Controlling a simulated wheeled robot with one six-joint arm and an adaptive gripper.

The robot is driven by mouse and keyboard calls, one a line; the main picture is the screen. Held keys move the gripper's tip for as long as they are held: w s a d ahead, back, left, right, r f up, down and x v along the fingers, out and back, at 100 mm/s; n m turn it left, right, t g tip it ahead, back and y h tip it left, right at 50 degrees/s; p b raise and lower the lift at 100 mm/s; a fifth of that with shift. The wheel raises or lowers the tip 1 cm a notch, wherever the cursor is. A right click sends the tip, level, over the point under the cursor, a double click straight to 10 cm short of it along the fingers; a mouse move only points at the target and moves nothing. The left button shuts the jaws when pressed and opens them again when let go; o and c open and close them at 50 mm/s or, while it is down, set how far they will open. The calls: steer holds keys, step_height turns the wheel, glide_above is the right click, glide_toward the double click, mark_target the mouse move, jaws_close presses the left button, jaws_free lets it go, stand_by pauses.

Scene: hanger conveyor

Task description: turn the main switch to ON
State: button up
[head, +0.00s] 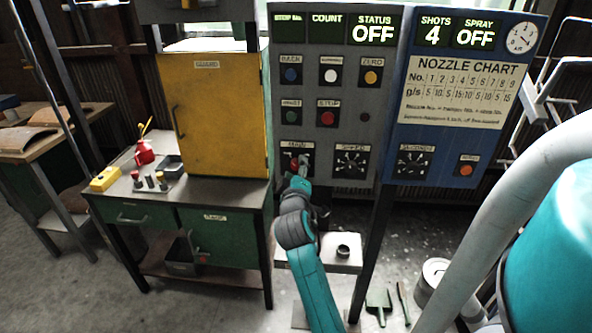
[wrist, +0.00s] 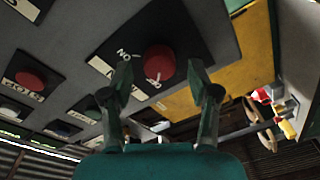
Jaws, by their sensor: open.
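The main switch (head: 294,162) is on the grey control panel (head: 345,95), on a dark plate in the bottom row under a label that reads MAIN. My gripper (head: 304,167) is in front of it and hides part of it in the head view. In the wrist view the switch's red knob (wrist: 158,61) sits on its black plate, with partly legible white marks around it. My open gripper (wrist: 161,72) has a finger on either side of the knob's lower part. I cannot tell whether the fingers touch it. The STATUS display (head: 373,30) reads OFF.
A red STOP button (head: 328,113) and other buttons are above the switch. A speed dial (head: 351,161) is to its right. A yellow guard cabinet (head: 212,112) stands left on a workbench (head: 200,196). A blue nozzle panel (head: 465,95) is at right.

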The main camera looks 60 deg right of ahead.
steer(key=shift+w+d, duration=0.1)
steer(key=shift+d, duration=0.05)
jaws_close()
